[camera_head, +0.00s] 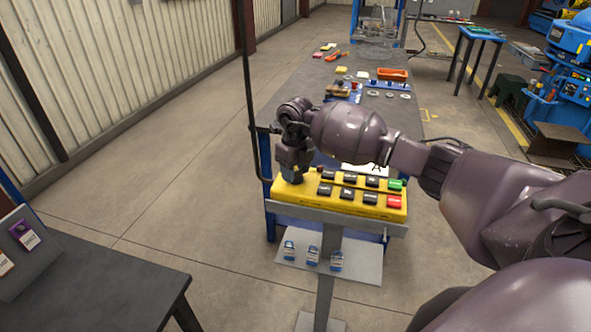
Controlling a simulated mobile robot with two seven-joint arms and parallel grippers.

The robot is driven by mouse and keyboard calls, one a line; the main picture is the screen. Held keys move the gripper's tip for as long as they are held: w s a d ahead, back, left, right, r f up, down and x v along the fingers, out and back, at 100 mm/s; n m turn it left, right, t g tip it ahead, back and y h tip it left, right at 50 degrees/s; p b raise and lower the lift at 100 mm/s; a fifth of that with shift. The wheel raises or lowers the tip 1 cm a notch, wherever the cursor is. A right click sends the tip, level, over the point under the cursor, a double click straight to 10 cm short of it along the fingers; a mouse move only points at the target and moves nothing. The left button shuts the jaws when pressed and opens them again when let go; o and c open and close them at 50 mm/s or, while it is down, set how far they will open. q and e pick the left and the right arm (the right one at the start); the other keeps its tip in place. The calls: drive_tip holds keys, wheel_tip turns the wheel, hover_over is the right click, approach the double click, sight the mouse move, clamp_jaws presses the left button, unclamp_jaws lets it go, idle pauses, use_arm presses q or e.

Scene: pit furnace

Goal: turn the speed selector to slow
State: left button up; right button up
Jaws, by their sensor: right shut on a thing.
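A yellow control box (340,209) with several dark buttons, a green one (395,185) and a red one (394,201) stands on a post in the middle of the view. My right gripper (291,178) points down at the left end of the box's top. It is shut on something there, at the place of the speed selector. The selector itself is hidden behind the fingers, so its setting does not show. A small red part (320,169) shows just right of the gripper. My left gripper is not in view.
A long grey workbench (290,105) with small parts and an orange tray (392,74) stands behind the box. A dark table (90,285) is at lower left. The floor between is clear.

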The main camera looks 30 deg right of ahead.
drive_tip(key=shift+n+b, duration=0.65)
drive_tip(key=shift+n, duration=0.45)
drive_tip(key=n+b, duration=0.2)
drive_tip(key=n, duration=0.2)
drive_tip(key=shift+n+b, duration=0.3)
drive_tip(key=shift+n, duration=0.3)
drive_tip(key=shift+n+b, duration=0.5)
drive_tip(key=shift+n, duration=0.7)
drive_tip(key=shift+r+n+b, duration=0.1)
drive_tip(key=shift+n+b, duration=0.25)
drive_tip(key=shift+n, duration=0.65)
drive_tip(key=o, duration=0.9)
